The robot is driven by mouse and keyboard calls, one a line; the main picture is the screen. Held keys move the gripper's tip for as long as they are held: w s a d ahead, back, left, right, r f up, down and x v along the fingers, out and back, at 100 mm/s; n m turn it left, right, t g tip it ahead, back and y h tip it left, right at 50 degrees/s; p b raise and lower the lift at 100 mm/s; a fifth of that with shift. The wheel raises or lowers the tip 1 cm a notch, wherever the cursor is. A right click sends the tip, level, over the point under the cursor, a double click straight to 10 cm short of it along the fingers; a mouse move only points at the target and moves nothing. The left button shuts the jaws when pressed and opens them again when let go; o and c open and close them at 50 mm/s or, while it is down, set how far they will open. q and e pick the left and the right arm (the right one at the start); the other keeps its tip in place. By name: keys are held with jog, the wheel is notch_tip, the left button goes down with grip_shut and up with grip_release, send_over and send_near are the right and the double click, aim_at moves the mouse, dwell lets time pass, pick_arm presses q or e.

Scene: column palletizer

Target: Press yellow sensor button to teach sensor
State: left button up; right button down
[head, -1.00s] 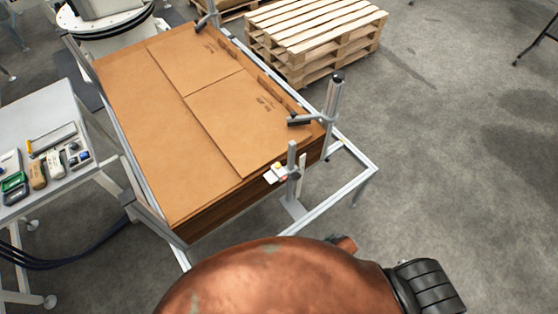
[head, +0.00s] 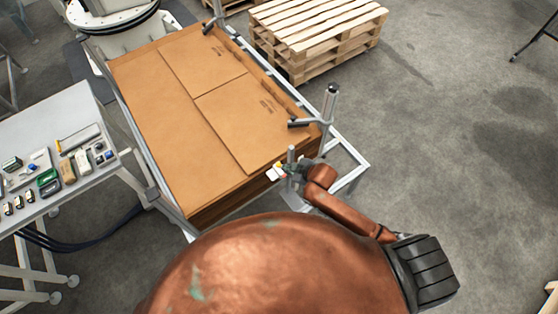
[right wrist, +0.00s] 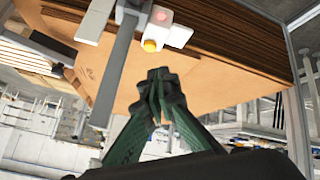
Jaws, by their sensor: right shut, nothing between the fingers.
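The sensor is a small white box on a metal post at the near right corner of the cardboard stack. Its yellow button (right wrist: 150,45) shows in the right wrist view, with a round red spot beside it. In the head view the sensor (head: 276,172) is small, and my right gripper (head: 291,169) is right beside the post, partly hidden by its own arm. In the right wrist view my right gripper (right wrist: 160,78) has green fingers shut together and empty. Its tips are just below the yellow button in the picture, with a small gap showing. My left gripper is out of view.
A stack of flat cardboard (head: 170,130) fills the metal frame (head: 350,165). A grey side table (head: 95,155) with small tools and boxes stands at left. Wooden pallets (head: 318,30) stand behind.

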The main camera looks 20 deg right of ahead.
jog(key=w+a+r+n+y, duration=0.1)
jog(key=w+r+n, duration=0.2)
jog(key=w, duration=0.4)
jog(key=shift+r+n+p, duration=0.2)
jog(key=shift+n+p, duration=0.25)
jog(key=shift+n, duration=0.25)
jog(key=shift+f, duration=0.1)
jog(key=b, duration=0.7)
send_over(280, 165)
notch_tip(280, 165, down, 7)
jog(key=shift+s+a+r, duration=0.1)
jog(key=shift+r, duration=0.1)
jog(key=shift+f+b, duration=0.55)
jog(key=shift+f, duration=0.5)
jog(key=shift+f, duration=0.1)
jog(key=shift+f, duration=0.3)
